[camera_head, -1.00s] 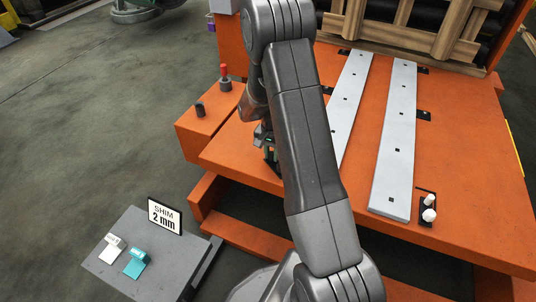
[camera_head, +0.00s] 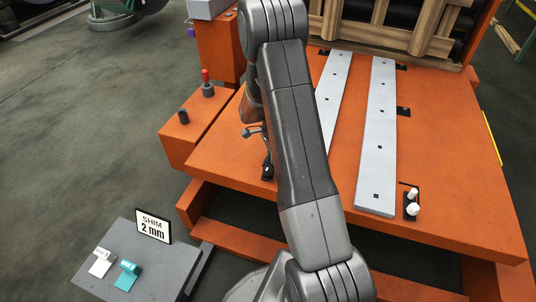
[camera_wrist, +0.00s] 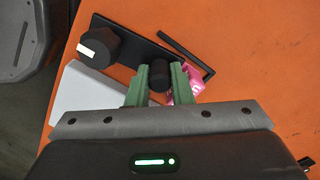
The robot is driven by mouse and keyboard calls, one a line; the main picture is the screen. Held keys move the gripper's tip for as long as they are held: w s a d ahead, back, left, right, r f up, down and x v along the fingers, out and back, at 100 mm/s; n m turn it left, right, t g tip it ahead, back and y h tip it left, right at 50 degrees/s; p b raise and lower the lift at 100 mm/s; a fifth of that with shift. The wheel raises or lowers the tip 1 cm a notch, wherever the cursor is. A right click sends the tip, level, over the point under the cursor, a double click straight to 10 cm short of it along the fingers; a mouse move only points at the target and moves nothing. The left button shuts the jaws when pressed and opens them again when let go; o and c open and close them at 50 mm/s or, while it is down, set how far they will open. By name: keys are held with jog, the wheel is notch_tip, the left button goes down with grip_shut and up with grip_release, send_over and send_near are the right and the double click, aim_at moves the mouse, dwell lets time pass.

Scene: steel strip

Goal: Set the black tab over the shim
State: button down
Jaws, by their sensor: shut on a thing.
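The black tab (camera_wrist: 132,36) is a flat dark plate on the orange table in the wrist view. It carries a large black knob (camera_wrist: 98,47) with a pale mark at its left end. My gripper (camera_wrist: 158,84), with green fingers, is shut on a black upright peg (camera_wrist: 158,72) at the tab's near end. A pink piece (camera_wrist: 194,79), probably the shim, shows partly behind the right finger, beside the tab's end. How much the tab covers it is hidden. In the head view my gripper (camera_head: 267,172) is low over the table's left part, mostly behind my arm.
A pale strip (camera_wrist: 88,97) lies left of the fingers; two pale strips (camera_head: 377,140) run along the orange table (camera_head: 450,170). A thin black bar (camera_wrist: 186,45) lies beyond the tab. A grey stand (camera_head: 150,268) holds a "SHIM 2 mm" sign (camera_head: 153,225), a white and a teal piece.

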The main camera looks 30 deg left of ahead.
jog(key=shift+d+m, duration=0.35)
jog(key=shift+m, duration=0.35)
jog(key=c, duration=1.3)
grip_release()
jog(key=shift+d, duration=0.1)
jog(key=shift+r, duration=0.1)
notch_tip(320, 180, up, 14)
jog(key=p, duration=0.3)
jog(key=shift+f, duration=0.25)
notch_tip(320, 180, down, 14)
jog(key=b, duration=0.3)
jog(key=shift+r, duration=0.15)
jog(key=shift+r, duration=0.1)
